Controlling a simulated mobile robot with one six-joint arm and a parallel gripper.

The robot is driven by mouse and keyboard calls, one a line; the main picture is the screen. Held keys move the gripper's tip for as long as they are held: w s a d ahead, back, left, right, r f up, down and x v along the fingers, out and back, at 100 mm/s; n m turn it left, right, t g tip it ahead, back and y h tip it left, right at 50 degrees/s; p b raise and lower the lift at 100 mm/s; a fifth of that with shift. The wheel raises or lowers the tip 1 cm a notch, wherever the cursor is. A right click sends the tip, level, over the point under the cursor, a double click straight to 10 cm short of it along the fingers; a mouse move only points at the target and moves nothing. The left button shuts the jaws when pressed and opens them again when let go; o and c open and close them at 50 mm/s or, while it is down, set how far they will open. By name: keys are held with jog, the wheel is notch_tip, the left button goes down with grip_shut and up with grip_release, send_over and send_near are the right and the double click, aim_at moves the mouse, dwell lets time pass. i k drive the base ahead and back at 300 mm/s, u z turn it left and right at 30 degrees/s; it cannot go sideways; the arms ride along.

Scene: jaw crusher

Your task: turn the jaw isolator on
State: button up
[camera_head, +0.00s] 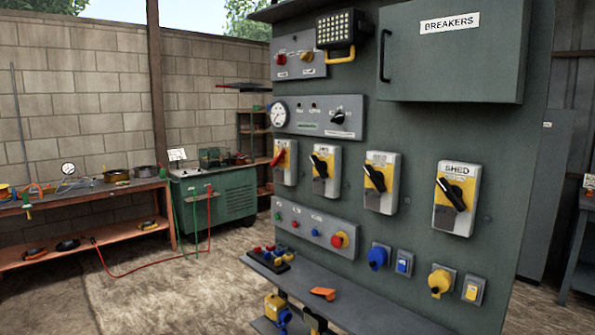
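A row of isolator switches is fixed to the green-grey panel (420,140). The leftmost isolator (291,176) has a red handle. The second (335,180) and third (389,199) have black handles on yellow faces. The rightmost isolator (464,225) is labelled SHED, also with a black handle. The black handles all slant from upper left to lower right. The labels on the other isolators are too small to read, so I cannot tell which is the jaw isolator. My gripper is not in view.
A BREAKERS box (450,60) juts out above the isolators. Below are a push-button strip (270,219), blue and yellow sockets, and a shelf (370,308) with an orange item (323,293). A workbench (60,205) and green cabinet (230,205) stand left; floor between is mostly open.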

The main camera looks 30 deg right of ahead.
aim_at(321, 166)
jog(key=u, duration=0.2)
jog(key=i, duration=1.1)
jog(key=u, duration=0.2)
jog(key=k, duration=0.9)
jog(key=z, duration=0.15)
jog(key=i, duration=0.45)
jog(key=u, duration=0.05)
